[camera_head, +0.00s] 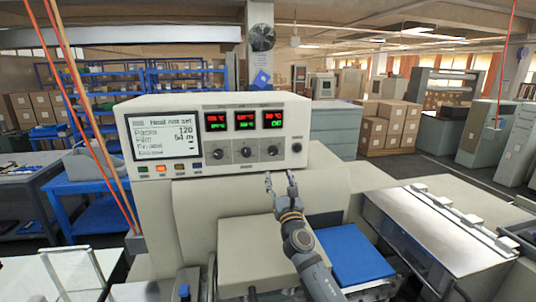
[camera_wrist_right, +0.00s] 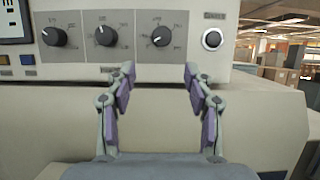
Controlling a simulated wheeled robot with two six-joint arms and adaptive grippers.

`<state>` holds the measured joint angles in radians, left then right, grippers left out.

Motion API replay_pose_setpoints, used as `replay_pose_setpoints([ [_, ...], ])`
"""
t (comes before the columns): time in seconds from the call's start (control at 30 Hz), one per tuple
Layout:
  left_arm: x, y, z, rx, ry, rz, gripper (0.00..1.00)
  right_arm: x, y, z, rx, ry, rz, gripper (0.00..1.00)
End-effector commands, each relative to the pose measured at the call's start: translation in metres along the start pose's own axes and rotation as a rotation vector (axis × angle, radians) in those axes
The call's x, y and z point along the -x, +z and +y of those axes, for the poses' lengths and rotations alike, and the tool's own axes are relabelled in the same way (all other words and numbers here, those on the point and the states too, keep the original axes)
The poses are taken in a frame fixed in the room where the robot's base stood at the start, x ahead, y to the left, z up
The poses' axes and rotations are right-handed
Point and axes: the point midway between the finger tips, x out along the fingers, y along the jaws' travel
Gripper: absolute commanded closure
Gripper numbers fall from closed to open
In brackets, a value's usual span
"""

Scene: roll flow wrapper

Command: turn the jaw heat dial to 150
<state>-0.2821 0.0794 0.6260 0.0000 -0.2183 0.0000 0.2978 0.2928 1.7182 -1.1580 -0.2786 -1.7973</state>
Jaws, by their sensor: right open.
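Three black dials sit in a row on the grey control panel: the left dial (camera_head: 220,155), the middle dial (camera_head: 246,152) and the right dial (camera_head: 274,151). Their labels are too small to read, so I cannot tell which is jaw heat. In the right wrist view, the right dial (camera_wrist_right: 162,36) has its white mark towards the lower left, the middle dial (camera_wrist_right: 105,35) upwards, and the left dial (camera_wrist_right: 55,36) towards the upper left. My right gripper (camera_head: 281,176) is open and empty, just below the right dial; its fingers (camera_wrist_right: 159,72) are apart from the panel. My left gripper is out of view.
A screen (camera_head: 161,137) with "not set" in its top line is at the panel's left. Red and green displays (camera_head: 245,121) are above the dials. A round button (camera_wrist_right: 212,39) is right of them. A blue pad (camera_head: 352,256) and a metal cover (camera_head: 440,225) lie right of my arm.

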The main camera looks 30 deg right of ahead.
Motion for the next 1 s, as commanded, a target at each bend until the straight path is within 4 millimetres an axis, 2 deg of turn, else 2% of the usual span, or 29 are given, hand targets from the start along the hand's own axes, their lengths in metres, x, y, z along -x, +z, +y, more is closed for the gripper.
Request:
replay_pose_setpoints([
  [0.13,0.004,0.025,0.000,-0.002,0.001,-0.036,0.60,-0.016,0.002,0.000,-0.002,-0.001,-0.002,0.47],
  [0.3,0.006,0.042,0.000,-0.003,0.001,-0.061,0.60,-0.053,0.002,0.000,-0.003,-0.002,-0.002,0.47],
  [0.4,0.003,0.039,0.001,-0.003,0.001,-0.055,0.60,-0.073,0.000,0.000,-0.003,-0.001,-0.002,0.47],
  [0.53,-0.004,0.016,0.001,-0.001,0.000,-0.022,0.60,-0.092,-0.001,0.000,-0.001,-0.001,-0.001,0.47],
  [0.6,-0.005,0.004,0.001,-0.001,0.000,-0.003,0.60,-0.099,-0.001,0.000,-0.002,0.000,0.000,0.47],
  [0.7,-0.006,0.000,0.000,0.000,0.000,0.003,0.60,-0.104,0.000,0.000,-0.001,0.000,-0.001,0.47],
  [0.93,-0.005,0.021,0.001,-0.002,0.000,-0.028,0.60,-0.104,0.000,0.000,-0.001,0.000,0.000,0.47],
  [1.0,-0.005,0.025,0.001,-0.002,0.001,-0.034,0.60,-0.104,0.000,0.000,-0.001,0.000,0.000,0.55],
])
